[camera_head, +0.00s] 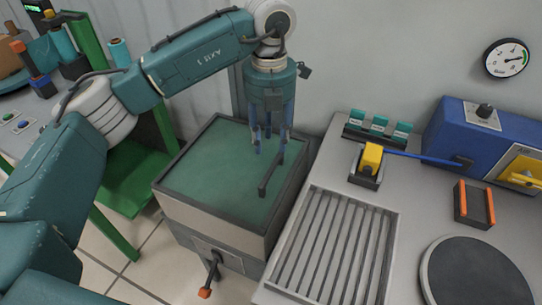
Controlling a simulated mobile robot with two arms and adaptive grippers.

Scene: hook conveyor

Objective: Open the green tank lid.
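The green tank lid (215,165) lies flat and closed on top of a box-shaped tank (210,225) with pale walls and a dark rim. A dark bar handle (268,178) stands on the right part of the lid. My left gripper (269,143) points straight down over the back right part of the lid. Its fingers are apart with nothing visible between them. The fingertips are near the handle's far end; I cannot tell whether they touch it. My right gripper is out of view.
A drain pipe with an orange end (206,291) sticks out of the tank's front. Right of the tank is a grey worktop with a slatted grate (335,248), a yellow-topped block (371,160), a blue machine (470,135) and a round dark plate (478,275). A green frame (135,180) stands left.

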